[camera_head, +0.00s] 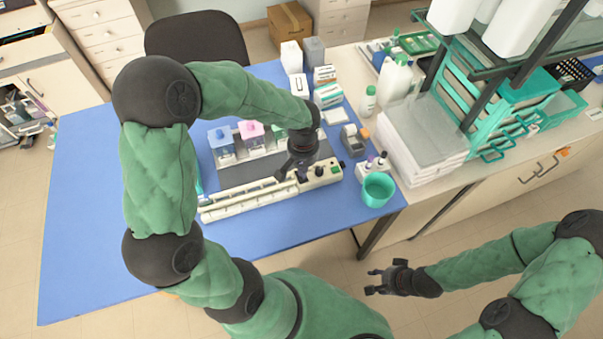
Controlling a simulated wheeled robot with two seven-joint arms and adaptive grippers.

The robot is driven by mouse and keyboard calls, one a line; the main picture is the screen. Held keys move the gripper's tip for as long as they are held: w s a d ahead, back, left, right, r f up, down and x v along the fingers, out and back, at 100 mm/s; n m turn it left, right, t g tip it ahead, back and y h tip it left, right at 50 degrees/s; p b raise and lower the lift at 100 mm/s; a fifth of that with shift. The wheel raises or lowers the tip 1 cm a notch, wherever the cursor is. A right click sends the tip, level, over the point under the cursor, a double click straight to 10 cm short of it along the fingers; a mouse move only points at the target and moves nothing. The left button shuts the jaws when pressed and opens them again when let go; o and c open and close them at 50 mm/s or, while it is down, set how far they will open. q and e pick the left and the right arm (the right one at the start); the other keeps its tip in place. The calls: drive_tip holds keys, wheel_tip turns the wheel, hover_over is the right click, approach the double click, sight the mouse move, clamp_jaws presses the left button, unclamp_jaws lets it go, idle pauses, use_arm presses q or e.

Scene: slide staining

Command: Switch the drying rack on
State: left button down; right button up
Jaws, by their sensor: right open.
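The drying rack (245,201) is a long, pale slotted unit on the blue table. At its right end is a pale control box (325,177) with a green button (334,170) and dark knobs. My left gripper (292,178) is over the right part of the rack, just left of the control box. It points down, and its fingers are too small and dark to tell whether they are apart. I cannot tell whether it touches the rack. My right gripper (371,281) is open and empty, over the floor in front of the table.
Staining jars with blue (221,138) and pink (251,132) contents stand behind the rack. A teal cup (377,189) and a small bottle holder (369,169) are to its right. Bottles, boxes and a tape dispenser (354,139) stand farther back. The blue table (85,220) is clear at left.

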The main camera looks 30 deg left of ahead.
use_arm(q)
drive_tip(key=shift+f+b, duration=0.95)
drive_tip(key=shift+f, duration=0.2)
idle(0.8)
drive_tip(key=shift+r, duration=0.15)
drive_tip(key=shift+r+p, duration=2.55)
drive_tip(key=shift+r, duration=0.9)
drive_tip(key=shift+f, duration=0.1)
